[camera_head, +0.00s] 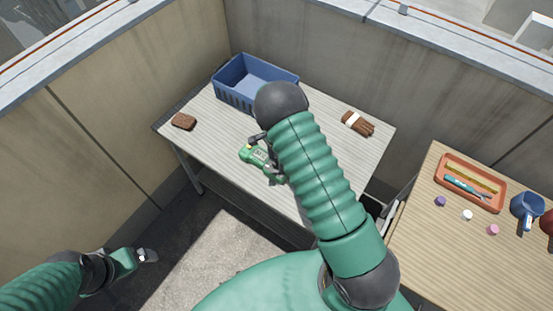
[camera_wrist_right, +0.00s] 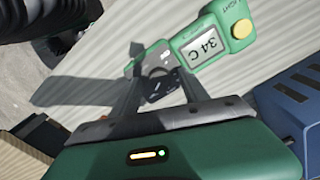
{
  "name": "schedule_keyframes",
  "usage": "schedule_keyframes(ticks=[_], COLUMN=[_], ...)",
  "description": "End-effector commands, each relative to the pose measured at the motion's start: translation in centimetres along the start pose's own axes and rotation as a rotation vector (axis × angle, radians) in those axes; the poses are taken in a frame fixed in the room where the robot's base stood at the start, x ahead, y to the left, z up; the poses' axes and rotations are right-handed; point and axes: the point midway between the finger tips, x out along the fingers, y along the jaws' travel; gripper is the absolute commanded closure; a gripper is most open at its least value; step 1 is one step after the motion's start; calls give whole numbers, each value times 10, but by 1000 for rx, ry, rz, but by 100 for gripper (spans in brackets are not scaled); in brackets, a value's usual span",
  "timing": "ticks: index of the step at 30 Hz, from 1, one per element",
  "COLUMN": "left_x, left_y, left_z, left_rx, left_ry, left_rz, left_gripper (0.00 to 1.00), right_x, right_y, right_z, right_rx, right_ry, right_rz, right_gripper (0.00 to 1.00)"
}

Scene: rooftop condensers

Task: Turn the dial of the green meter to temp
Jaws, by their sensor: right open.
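The green meter (camera_head: 247,152) lies on the left table, partly hidden by my right arm. In the right wrist view the meter (camera_wrist_right: 214,32) has a yellow button, a lit display that appears to read 34 C, and a grey face with a dark dial (camera_wrist_right: 157,84). My right gripper (camera_head: 264,157) is at the meter. In the wrist view its open fingers (camera_wrist_right: 158,62) stand on either side of the dial face; whether they touch it I cannot tell. The dial's pointer setting is not legible. My left gripper (camera_head: 148,256) is low at the left, away from the table.
A blue crate (camera_head: 232,97) stands at the table's back. A brown block (camera_head: 184,121) lies left, a brown bundle with a white band (camera_head: 358,123) right. Walls enclose the back.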

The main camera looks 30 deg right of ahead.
Motion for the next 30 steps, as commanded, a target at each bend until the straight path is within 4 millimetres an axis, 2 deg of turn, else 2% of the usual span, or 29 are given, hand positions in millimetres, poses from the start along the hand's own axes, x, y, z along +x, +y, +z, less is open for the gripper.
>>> schedule_keyframes(ticks=[4,7,11,18,21,25,30], left_x=[0,1,2,4,4,4,4], left_y=[0,0,0,0,0,0,0], left_z=[0,0,0,1,1,1,1], left_rx=[0,0,0,0,0,0,0], left_ry=[0,0,0,0,0,0,0], left_rz=[0,0,0,0,0,0,0], left_gripper=[0,0,0,0,0,0,0], right_x=[-2,-13,-44,-115,-140,-160,-168], right_y=[0,-1,-2,-2,-2,-2,-1], right_z=[0,0,0,0,0,0,0], right_rx=[-1,0,-2,-1,-1,-1,0], right_ry=[0,0,1,0,0,0,-1], right_rz=[0,-2,-6,-5,-4,0,2], right_gripper=[48,48,48,48,48,48,48])
